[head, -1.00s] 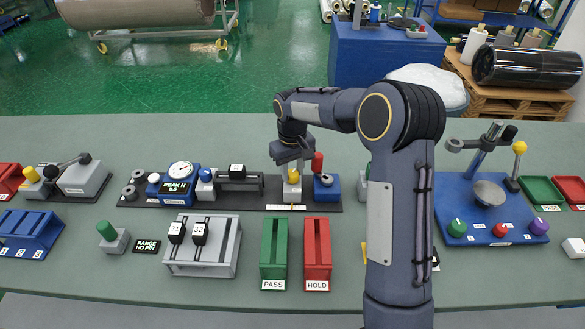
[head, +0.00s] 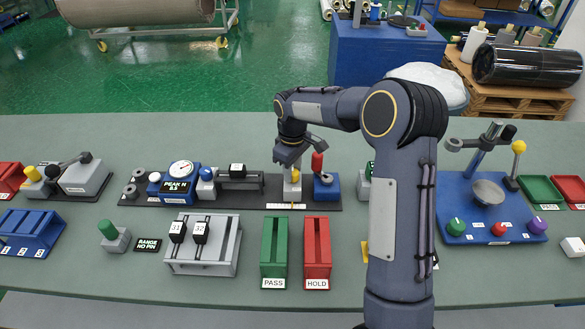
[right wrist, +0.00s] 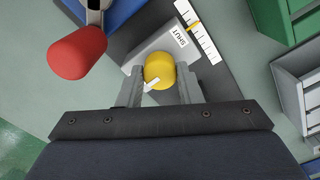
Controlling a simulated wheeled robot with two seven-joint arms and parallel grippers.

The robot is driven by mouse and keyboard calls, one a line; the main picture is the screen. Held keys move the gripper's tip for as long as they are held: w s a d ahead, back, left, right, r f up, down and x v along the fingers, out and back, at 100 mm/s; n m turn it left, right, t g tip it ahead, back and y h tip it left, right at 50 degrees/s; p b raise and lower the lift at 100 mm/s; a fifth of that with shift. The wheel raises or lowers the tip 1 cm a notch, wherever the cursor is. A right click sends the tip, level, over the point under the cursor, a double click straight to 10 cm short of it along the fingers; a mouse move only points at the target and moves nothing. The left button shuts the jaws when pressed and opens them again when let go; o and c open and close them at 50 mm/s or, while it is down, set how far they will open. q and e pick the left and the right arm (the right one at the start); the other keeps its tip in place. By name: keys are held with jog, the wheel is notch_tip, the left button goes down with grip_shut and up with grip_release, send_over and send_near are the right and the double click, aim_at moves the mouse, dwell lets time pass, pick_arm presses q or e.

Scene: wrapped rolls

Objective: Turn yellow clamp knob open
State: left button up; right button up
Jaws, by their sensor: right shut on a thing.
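The yellow clamp knob (right wrist: 159,69) sits on a grey clamp block (right wrist: 133,60) with a label reading SHUT. A white pointer mark shows at the knob's lower left in the right wrist view. My right gripper (right wrist: 159,80) is shut on the knob, one finger on each side. In the head view my right gripper (head: 291,168) points down over the grey clamp block (head: 292,190), and its fingers hide much of the knob. My left gripper is in neither view.
A red-handled lever (head: 317,162) on a blue base (head: 327,186) stands close to the right of the clamp; its red grip (right wrist: 77,53) also shows in the right wrist view. Green (head: 264,250) and red (head: 325,255) trays lie in front. A gauge (head: 181,169) stands to the left.

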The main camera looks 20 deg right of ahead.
jog(key=shift+r, duration=0.1)
jog(key=o, duration=1)
notch_tip(320, 180, up, 8)
jog(key=shift+f+b, duration=0.2)
jog(key=shift+b, duration=0.2)
jog(key=shift+r, duration=0.1)
